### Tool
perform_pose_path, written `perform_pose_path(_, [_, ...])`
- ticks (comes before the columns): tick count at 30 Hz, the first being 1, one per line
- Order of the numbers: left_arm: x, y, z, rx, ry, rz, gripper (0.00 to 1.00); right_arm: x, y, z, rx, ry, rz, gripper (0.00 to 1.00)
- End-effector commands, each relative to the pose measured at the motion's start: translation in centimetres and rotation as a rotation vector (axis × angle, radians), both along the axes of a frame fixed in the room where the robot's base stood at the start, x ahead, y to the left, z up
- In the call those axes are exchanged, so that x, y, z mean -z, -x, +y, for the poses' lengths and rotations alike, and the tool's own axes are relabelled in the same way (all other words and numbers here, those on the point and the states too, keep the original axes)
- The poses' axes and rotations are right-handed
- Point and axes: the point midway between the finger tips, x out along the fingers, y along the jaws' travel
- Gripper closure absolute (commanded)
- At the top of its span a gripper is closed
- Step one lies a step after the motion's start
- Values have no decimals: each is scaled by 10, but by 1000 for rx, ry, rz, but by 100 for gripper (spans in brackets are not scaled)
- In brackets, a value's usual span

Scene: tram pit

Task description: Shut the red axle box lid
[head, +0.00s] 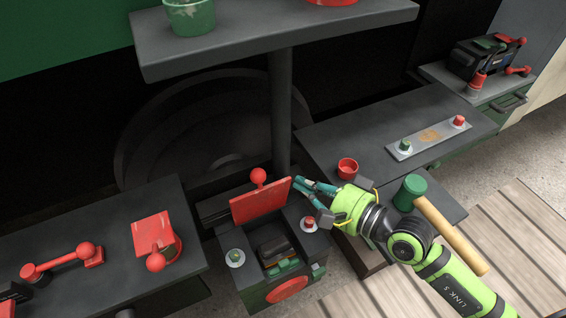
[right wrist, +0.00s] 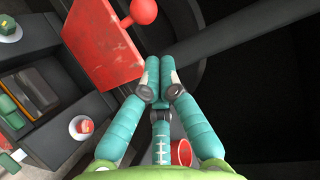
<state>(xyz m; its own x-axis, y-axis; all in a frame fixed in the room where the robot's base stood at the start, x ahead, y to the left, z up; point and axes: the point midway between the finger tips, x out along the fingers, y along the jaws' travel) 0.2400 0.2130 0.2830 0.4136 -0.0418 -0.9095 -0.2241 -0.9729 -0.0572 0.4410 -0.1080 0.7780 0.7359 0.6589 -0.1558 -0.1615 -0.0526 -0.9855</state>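The red axle box lid (head: 262,201) stands raised at the back of the open dark axle box (head: 240,283), with a red ball knob (head: 258,176) at its top. In the right wrist view the lid (right wrist: 104,45) is at upper left, with the knob (right wrist: 143,12) above it. My right gripper (head: 303,184) is beside the lid's right edge. In the right wrist view its teal fingers (right wrist: 160,80) are together at the tips, with nothing visible between them. I cannot tell whether they touch the lid. My left gripper is not in view.
Inside the box are a dark block and green parts. A green knob (head: 235,256) and a red knob (head: 308,223) flank the opening. A red cup (head: 347,167) and a green-headed mallet (head: 410,191) are at right. A post (head: 281,110) rises behind the lid.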

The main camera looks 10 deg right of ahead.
Motion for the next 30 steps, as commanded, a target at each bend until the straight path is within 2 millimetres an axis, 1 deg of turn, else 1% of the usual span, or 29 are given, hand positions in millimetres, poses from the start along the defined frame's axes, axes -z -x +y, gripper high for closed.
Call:
perform_pose_path(5, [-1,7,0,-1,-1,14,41,0,-16,13,4,-7,-6,100])
perform_pose_path(12, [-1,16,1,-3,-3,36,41,8,-49,43,3,-6,-5,100])
perform_pose_path(18, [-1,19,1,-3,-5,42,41,13,-67,60,1,-4,-3,100])
perform_pose_path(22, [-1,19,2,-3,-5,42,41,15,-72,65,0,-3,-2,100])
perform_pose_path(30, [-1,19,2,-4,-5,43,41,15,-72,65,0,-2,-1,100])
